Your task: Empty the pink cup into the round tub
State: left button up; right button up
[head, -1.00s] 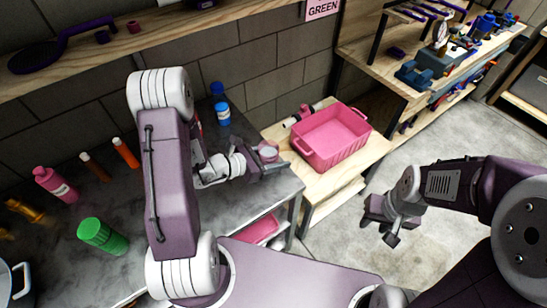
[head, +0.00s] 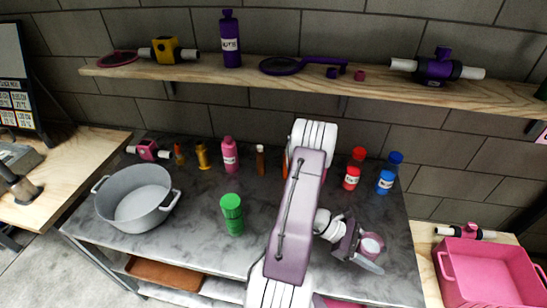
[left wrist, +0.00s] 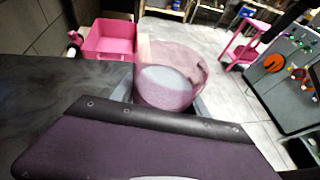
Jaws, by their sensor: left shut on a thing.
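The pink cup (head: 371,243) is in my left gripper (head: 362,256), above the right part of the grey worktop. In the left wrist view the cup (left wrist: 190,62) is translucent pink, and a pale round area shows inside it. I cannot tell whether that is contents or the cup's bottom. My left gripper is shut on the cup. The round tub (head: 138,195), grey with two side handles, stands at the left end of the worktop, well to the left of the cup. No contents show in it. My right gripper is out of view.
A green jar (head: 232,214) stands between the tub and my left arm. A wooden shelf (head: 200,68) runs above. A pink bin (head: 490,272) is at the right.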

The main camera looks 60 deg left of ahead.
aim_at(138, 198)
jog(key=k+j+u, duration=0.1)
jog(key=k+u, duration=0.2)
jog(key=k+j+u, duration=0.35)
jog(key=k, duration=0.2)
jog(key=k+j+u, duration=0.2)
jog(key=j, duration=0.2)
jog(key=j+u, duration=0.2)
jog(key=j, duration=0.2)
jog(key=k+j+u, duration=0.2)
jog(key=j, duration=0.3)
jog(key=i+j+u, duration=0.25)
jog(key=j+u, duration=0.2)
jog(key=j, duration=0.15)
jog(key=i, duration=0.05)
